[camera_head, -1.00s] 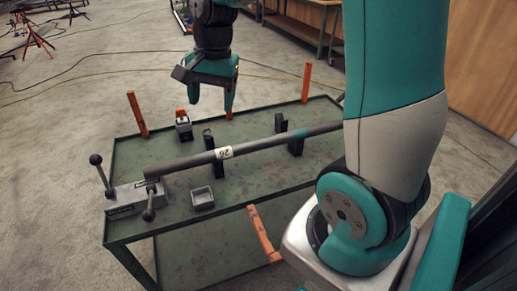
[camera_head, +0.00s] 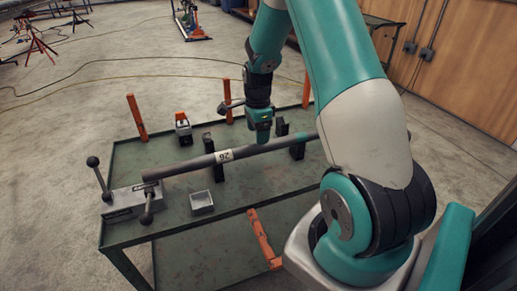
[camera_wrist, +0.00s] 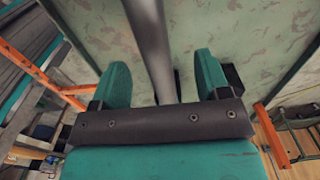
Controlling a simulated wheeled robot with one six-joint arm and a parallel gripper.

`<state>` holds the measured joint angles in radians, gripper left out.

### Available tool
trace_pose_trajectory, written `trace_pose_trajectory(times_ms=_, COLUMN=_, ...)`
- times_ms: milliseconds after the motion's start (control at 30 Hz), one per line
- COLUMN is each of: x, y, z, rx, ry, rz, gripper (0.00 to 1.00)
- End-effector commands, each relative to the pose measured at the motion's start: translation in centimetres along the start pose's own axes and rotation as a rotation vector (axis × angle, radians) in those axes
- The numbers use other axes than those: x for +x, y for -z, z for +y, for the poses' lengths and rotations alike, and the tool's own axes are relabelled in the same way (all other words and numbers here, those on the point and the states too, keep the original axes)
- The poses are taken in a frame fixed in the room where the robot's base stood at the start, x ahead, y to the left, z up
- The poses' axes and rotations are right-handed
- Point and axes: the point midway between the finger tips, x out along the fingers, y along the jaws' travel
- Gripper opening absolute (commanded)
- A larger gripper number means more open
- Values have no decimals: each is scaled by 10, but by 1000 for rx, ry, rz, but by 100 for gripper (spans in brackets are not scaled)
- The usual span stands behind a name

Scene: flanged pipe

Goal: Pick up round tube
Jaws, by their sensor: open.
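My gripper (camera_head: 260,138) is at the tube's middle, right of the label, pointing down. In the wrist view, the tube (camera_wrist: 148,35) runs between the two teal fingers of my gripper (camera_wrist: 162,80), which are apart and open. The dark palm bar hides the tube's nearer part. Whether a finger touches the tube cannot be told.
A grey clamp block with ball-ended levers (camera_head: 128,201) stands at the table's left end. A small grey tray (camera_head: 202,203) lies in front of the tube. Orange posts (camera_head: 137,117) stand at the far edge. A small orange-topped device (camera_head: 183,128) is behind the tube.

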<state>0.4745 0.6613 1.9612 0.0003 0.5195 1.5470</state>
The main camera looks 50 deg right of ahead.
Motion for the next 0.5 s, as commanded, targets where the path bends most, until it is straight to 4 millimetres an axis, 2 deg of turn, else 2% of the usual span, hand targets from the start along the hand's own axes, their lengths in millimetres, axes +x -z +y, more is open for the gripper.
trace_pose_trajectory(times_ms=133, x=9, y=0, z=2, rx=-1, ry=-1, rz=0, gripper=69)
trace_pose_trajectory(times_ms=400, x=48, y=1, z=8, rx=-1, ry=-2, rz=0, gripper=69)
trace_pose_trajectory(times_ms=500, x=55, y=1, z=8, rx=-1, ry=0, rz=0, gripper=69)
